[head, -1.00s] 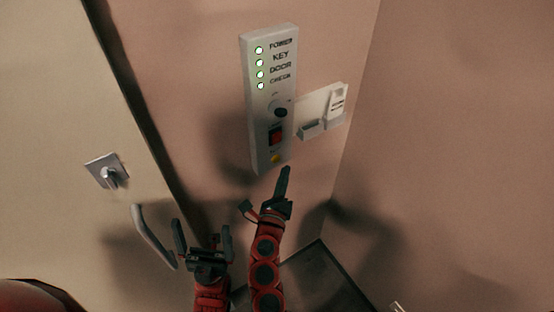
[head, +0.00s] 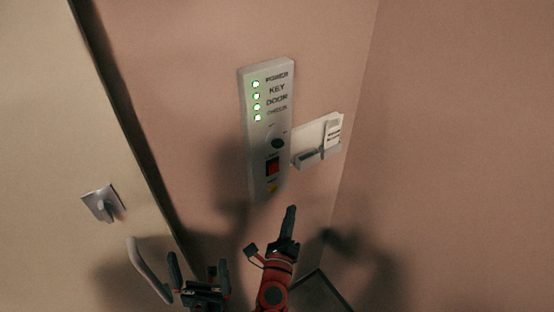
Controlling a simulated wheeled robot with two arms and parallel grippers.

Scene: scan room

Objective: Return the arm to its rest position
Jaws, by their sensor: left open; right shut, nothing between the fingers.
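My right gripper (head: 289,222) is shut and empty, pointing up just below the wall control panel (head: 262,178), apart from it in the picture. My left gripper (head: 198,272) is open and empty at the lower left, its two fingers raised apart near the door handle. The white panel has several lit green lights beside the labels POWER, KEY, DOOR and a fourth, blurred one. Below them are a dark round knob (head: 278,143), a red switch (head: 272,166) and a yellow button (head: 272,188). Both forearms run out of the bottom edge.
A white wall holder (head: 318,155) with a card-like item is right of the panel. At the left is a pale door with a lock plate (head: 102,204) and a grey curved handle (head: 146,268). A wall corner stands at the right; the wall beyond it is bare.

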